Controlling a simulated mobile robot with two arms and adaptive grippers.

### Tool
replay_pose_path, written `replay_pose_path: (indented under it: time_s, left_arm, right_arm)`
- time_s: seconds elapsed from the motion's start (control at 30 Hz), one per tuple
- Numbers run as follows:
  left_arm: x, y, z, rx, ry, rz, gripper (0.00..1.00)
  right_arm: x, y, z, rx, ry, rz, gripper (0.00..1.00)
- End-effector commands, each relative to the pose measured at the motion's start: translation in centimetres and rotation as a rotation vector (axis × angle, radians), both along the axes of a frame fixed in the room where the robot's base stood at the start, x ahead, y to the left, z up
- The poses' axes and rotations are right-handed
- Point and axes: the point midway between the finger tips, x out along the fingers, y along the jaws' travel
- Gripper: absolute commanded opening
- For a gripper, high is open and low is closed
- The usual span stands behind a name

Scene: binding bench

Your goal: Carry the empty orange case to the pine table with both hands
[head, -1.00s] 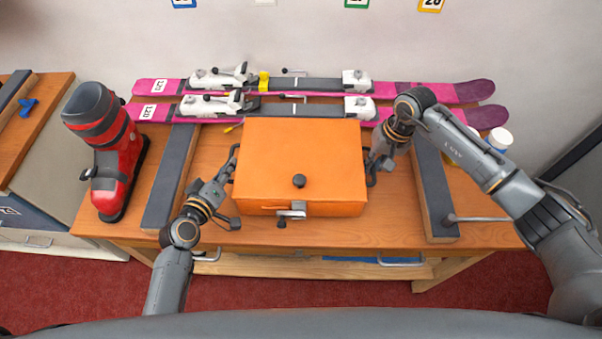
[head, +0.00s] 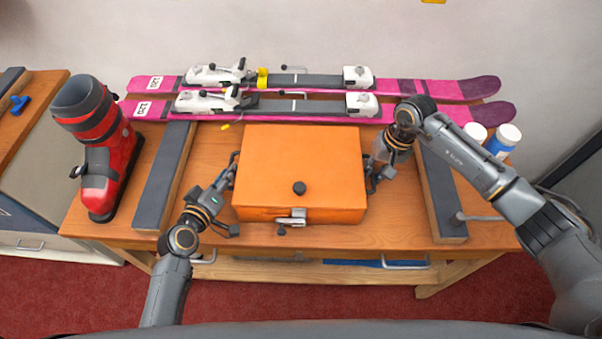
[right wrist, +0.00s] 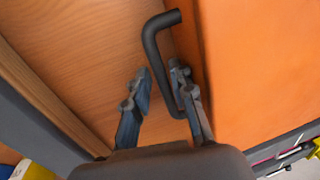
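The orange case (head: 300,165) sits flat on the wooden bench with its lid shut, so its inside is hidden. A black knob and a metal latch are at its front. My left gripper (head: 230,202) is at the case's left side, fingers spread; its handle there is mostly hidden. My right gripper (head: 378,176) is at the right side. In the right wrist view the right gripper (right wrist: 160,85) has its fingers apart, with the case's dark bar handle (right wrist: 152,48) between them, not clamped. No table is clearly identifiable as the pine table.
Pink skis (head: 440,90) with white bindings lie behind the case. Dark padded rests (head: 163,180) (head: 440,190) flank it. A red ski boot (head: 105,160) stands at left, white-capped bottles (head: 503,140) at right. Another wood-topped unit (head: 40,105) is at far left.

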Motion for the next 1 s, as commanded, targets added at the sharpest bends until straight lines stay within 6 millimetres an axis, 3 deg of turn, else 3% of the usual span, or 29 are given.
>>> replay_pose_path:
  time_s: [0.37, 0.8, 1.0]
  left_arm:
    - [-0.7, -0.2, 0.1, -0.003, 0.004, -0.006, 0.33]
    - [-6.3, 1.9, 1.9, 0.001, 0.002, -0.004, 0.33]
    - [-7.3, 2.2, 2.3, -0.002, 0.001, -0.002, 0.33]
  right_arm:
    - [0.0, 0.4, 0.1, 0.008, -0.001, 0.005, 0.31]
    - [0.0, 0.5, 0.1, 0.010, -0.002, 0.006, 0.31]
    - [0.0, 0.5, 0.5, 0.010, -0.003, 0.006, 0.31]
